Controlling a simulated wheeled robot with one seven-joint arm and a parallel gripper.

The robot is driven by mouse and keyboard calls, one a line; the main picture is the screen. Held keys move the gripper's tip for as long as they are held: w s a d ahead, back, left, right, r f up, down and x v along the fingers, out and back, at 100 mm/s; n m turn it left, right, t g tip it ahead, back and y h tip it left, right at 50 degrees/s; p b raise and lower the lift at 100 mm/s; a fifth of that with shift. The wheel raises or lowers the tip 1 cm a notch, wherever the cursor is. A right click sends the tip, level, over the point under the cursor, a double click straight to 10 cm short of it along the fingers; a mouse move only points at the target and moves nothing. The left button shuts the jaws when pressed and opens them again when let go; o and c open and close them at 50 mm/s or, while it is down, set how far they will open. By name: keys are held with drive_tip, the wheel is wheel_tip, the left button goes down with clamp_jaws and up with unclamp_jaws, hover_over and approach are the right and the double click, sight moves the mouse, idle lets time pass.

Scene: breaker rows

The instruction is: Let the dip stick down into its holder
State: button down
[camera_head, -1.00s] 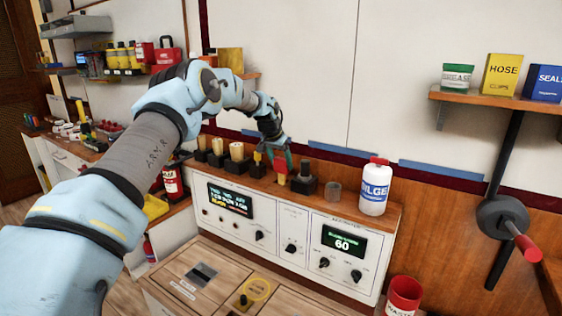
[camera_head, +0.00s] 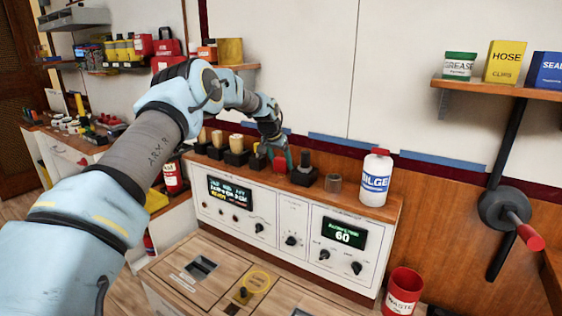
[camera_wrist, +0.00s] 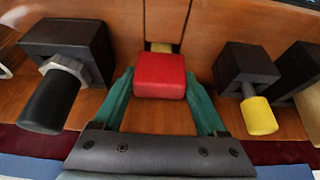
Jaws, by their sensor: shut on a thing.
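My gripper (camera_head: 277,157) is low over the back ledge of the console, its green fingers pointing down. In the wrist view its fingers (camera_wrist: 160,84) are shut on the sides of a red block, which looks like the head of the dip stick (camera_wrist: 160,73). The red head also shows in the head view (camera_head: 280,165), close to the ledge. A small yellowish part shows just beyond the head in the wrist view. The stick's lower part and its holder are hidden, so I cannot tell how far it is in.
A black block with a dark knob (camera_head: 304,170) stands close to the right of my gripper, and a block with a yellow handle (camera_wrist: 258,112) close on the other side.

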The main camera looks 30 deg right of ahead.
drive_tip(key=shift+f, duration=0.2)
unclamp_jaws()
drive_tip(key=b+v, duration=0.3)
drive_tip(key=v, duration=0.8)
